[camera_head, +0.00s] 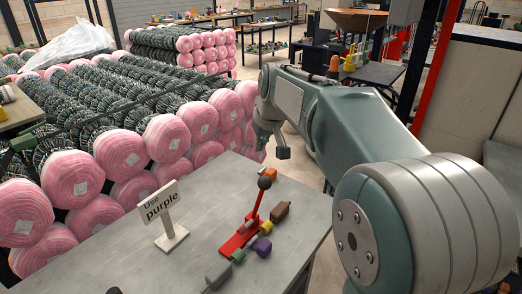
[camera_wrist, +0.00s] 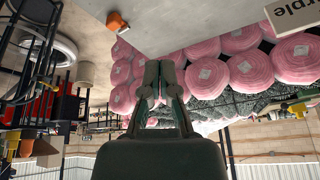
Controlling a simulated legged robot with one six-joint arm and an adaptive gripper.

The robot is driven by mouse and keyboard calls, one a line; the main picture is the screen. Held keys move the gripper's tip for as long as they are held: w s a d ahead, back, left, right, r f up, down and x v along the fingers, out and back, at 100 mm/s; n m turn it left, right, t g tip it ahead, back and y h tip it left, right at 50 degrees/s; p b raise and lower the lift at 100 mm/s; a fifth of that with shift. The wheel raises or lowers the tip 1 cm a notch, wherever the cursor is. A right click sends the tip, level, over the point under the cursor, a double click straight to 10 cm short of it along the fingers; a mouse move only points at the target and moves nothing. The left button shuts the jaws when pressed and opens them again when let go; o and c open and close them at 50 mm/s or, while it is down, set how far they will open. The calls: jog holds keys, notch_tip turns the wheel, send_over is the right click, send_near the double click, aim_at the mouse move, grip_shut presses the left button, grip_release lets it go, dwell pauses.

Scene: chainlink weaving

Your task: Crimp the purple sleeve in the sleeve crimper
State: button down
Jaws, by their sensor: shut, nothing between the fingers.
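The purple sleeve (camera_head: 261,247) is a small block lying on the grey table, just right of the crimper's base in the head view. The sleeve crimper (camera_head: 239,238) is red, with a flat base and a raised lever topped by a dark ball knob. A sign (camera_head: 159,205) reading "Use purple" stands to its left. My gripper (camera_head: 277,150) is above and beyond the table's far edge, apart from the sleeve and crimper. In the wrist view my gripper (camera_wrist: 159,68) has its fingers together and empty. The purple sleeve cannot be made out in the wrist view.
Around the crimper lie a yellow block (camera_head: 266,227), a green block (camera_head: 238,255), a brown piece (camera_head: 280,212), a grey piece (camera_head: 218,275) and an orange piece (camera_head: 271,173). Stacked pink-ended rolls (camera_head: 167,138) stand behind the table. The table's left part is mostly clear.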

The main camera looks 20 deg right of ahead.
notch_tip(320, 180, down, 8)
jog(key=s, duration=0.1)
jog(key=shift+a+r, duration=0.25)
jog(key=shift+a, duration=0.05)
jog(key=shift+d, duration=0.1)
dwell(0.5)
